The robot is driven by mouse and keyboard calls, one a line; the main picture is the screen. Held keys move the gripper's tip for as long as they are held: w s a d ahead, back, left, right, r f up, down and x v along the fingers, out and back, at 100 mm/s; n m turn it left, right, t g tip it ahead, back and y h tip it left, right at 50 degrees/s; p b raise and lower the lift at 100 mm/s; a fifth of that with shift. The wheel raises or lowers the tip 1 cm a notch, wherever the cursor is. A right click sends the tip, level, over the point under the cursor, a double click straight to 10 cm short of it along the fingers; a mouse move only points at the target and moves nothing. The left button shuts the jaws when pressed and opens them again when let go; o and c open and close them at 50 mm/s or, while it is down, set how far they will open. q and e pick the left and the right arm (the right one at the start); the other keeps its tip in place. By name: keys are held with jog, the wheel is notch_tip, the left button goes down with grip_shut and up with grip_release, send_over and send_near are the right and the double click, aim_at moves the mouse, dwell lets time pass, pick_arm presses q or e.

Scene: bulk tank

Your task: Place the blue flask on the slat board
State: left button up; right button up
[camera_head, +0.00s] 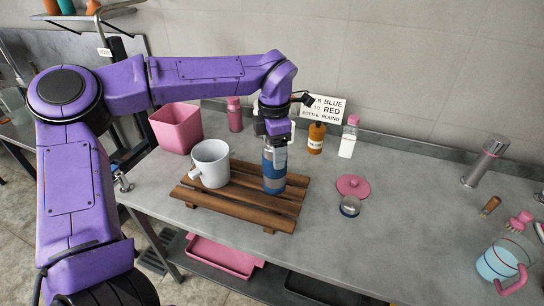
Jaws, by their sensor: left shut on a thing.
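The blue flask (273,182) is upright at the right part of the wooden slat board (235,207), which lies on the grey counter. Its base appears to be on or just over the slats; I cannot tell whether it touches. My left gripper (276,143) is above the flask and shut on its upper part, hiding the top. A white mug (211,163) stands on the board to the left of the flask. My right gripper is not in view.
A pink bin (177,128) and pink bottle (234,114) stand behind the board.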

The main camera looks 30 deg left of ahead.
pick_arm(q)
jog(key=f, duration=0.2)
jog(key=w+a+f, duration=0.1)
jog(key=f, duration=0.1)
jog(key=w+f, duration=0.1)
jog(key=f, duration=0.1)
jog(key=shift+a+p, duration=0.25)
jog(key=shift+p, duration=0.15)
jog(key=shift+f, duration=0.15)
jog(key=o, duration=1.5)
jog(key=shift+f, duration=0.1)
